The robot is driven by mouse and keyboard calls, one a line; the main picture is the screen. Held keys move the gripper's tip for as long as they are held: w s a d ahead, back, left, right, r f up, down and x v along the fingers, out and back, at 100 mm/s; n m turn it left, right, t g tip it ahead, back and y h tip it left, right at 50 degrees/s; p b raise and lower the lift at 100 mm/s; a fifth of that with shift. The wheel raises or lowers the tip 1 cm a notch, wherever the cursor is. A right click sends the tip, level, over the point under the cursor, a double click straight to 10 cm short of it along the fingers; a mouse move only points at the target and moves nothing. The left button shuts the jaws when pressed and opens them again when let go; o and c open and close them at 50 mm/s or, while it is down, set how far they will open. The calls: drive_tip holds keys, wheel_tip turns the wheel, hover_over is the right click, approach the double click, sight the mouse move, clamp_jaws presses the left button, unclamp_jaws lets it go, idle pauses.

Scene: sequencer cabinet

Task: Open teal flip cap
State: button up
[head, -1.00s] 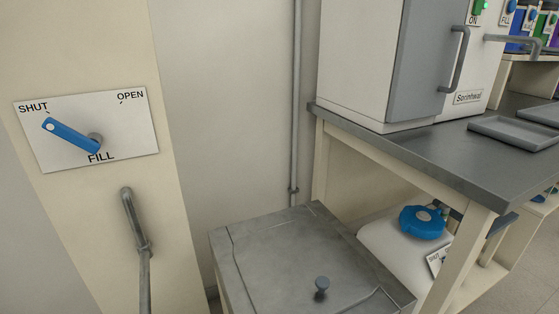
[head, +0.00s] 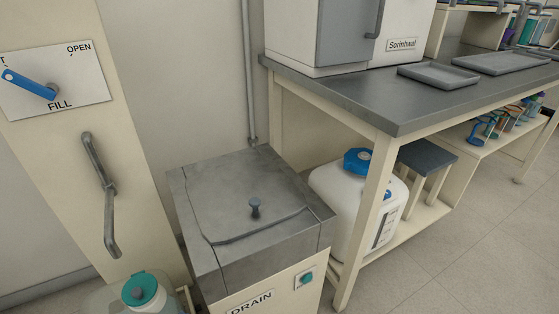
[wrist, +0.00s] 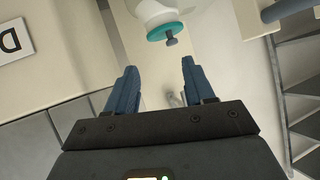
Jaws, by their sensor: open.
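The teal cap (head: 140,289) sits on a pale, partly cut-off container at the bottom left of the head view, with a small grey knob on it. It looks closed, though the hinge is not clear. In the wrist view a teal disc (wrist: 165,31) with a dark knob shows at the top, against a white rounded body; it appears to be the same cap. My gripper (wrist: 158,68) is open and empty, its two blue fingers apart. The disc lies beyond the fingertips, not touching them. My gripper is not in the head view.
A grey-lidded DRAIN box (head: 250,190) stands right of the container. A bent pipe (head: 98,190) on the post is above it. A workbench (head: 400,105) with a white, blue-capped jug (head: 340,205) beneath is further right. Open floor (head: 480,240) lies at the right.

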drive_tip(key=s+d+m+t+h, duration=0.15)
drive_tip(key=s+d, duration=0.25)
drive_tip(key=d, duration=0.5)
drive_tip(key=s+d+m+t+h, duration=0.1)
drive_tip(key=s+d+m, duration=0.15)
drive_tip(key=d, duration=0.65)
drive_tip(key=s+d+m+t+h, duration=0.15)
drive_tip(key=s+d, duration=0.25)
drive_tip(key=d, duration=0.5)
drive_tip(key=s+d+r+t+h, duration=0.1)
drive_tip(key=s+d+r+t, duration=0.1)
drive_tip(key=s+d+r, duration=0.5)
drive_tip(key=s+d+r+m+t+h, duration=0.1)
drive_tip(key=s+d+r+m+h, duration=0.25)
drive_tip(key=s+d+r, duration=0.85)
wheel_tip(320, 180, up, 17)
drive_tip(key=w+a+p, duration=0.1)
drive_tip(key=w+p, duration=0.1)
drive_tip(key=p, duration=1.4)
drive_tip(key=shift+a+r+n+h, duration=0.2)
drive_tip(key=shift+a+n+h, duration=0.05)
drive_tip(key=shift+n+h, duration=0.2)
drive_tip(key=shift+w, duration=0.1)
